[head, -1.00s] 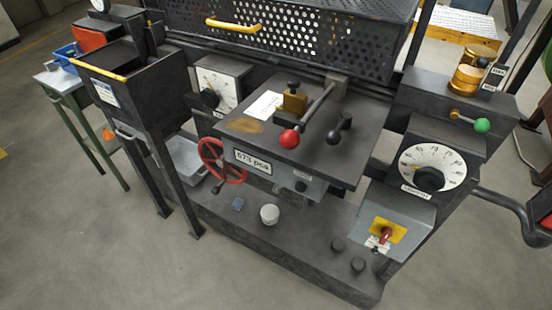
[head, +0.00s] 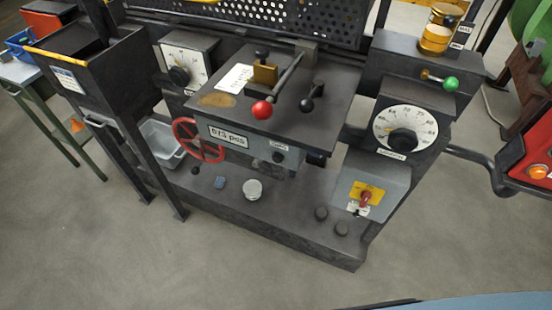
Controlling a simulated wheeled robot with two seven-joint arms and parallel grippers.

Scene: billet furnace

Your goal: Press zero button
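The counter plate (head: 228,135) reads what looks like "573 pcs" on the front of the machine's dark table. To its right on the same grey front box (head: 258,150) is a small dark round button or knob (head: 277,157). A small white label (head: 280,148) sits just above it, too small to read surely, so I cannot confirm it is the zero button. Neither of my grippers is in view.
A red handwheel (head: 199,140) is left of the counter. A red-ball lever (head: 262,110) overhangs above it. A switch box (head: 366,195) and white dial (head: 405,130) stand to the right. A red panel (head: 530,160) is at the right edge. The front floor is mostly clear.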

